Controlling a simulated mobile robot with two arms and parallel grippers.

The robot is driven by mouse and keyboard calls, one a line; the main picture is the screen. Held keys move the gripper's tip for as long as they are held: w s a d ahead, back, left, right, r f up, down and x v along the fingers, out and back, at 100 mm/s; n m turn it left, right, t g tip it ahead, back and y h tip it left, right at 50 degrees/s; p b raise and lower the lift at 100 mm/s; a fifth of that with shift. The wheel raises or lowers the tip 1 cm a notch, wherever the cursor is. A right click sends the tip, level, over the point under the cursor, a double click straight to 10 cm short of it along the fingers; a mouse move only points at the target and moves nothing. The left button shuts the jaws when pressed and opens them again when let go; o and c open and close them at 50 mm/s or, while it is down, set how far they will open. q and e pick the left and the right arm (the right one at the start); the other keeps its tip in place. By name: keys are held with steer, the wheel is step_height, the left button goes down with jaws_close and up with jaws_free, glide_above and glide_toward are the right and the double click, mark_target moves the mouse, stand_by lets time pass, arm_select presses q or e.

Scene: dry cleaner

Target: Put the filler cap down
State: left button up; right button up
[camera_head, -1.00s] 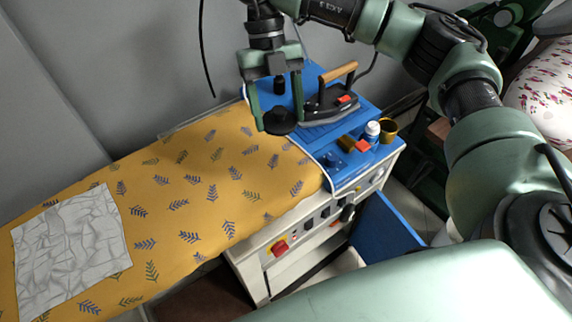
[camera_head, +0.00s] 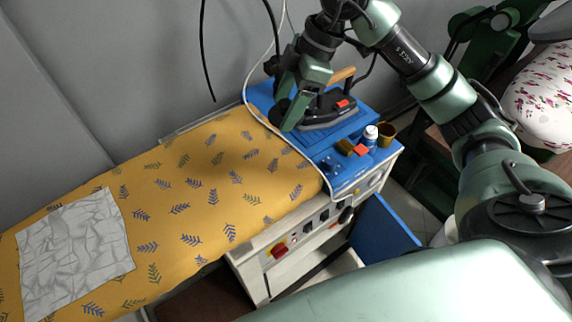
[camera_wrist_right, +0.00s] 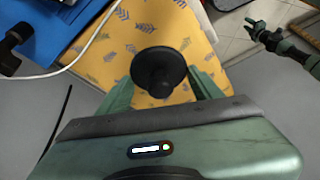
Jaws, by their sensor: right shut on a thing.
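The filler cap is a black round disc with a stem; it shows in the wrist view (camera_wrist_right: 158,66) and partly in the head view (camera_head: 279,108). My right gripper (camera_head: 286,112) is shut on it and holds it at the left end of the blue surface, left of the iron. In the wrist view the cap sits between the green fingers of this gripper (camera_wrist_right: 160,88), with the yellow cloth behind it.
The iron (camera_head: 325,109) with a wooden handle stands on the blue surface (camera_head: 322,149). A white bottle (camera_head: 370,135), a brown cup (camera_head: 386,135) and small blocks stand near its right end. A white cord runs along its left edge. The yellow ironing board (camera_head: 190,190) has much clear room; a grey cloth (camera_head: 75,250) lies on it.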

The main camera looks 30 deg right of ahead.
step_height(320, 180, down, 18)
steer(key=p, duration=0.2)
steer(key=shift+f+p, duration=0.1)
steer(key=shift+p, duration=0.3)
steer(key=o, duration=1.3)
steer(key=shift+o, duration=0.2)
steer(key=b+v, duration=0.2)
steer(key=v, duration=1)
steer(key=shift+s, duration=0.1)
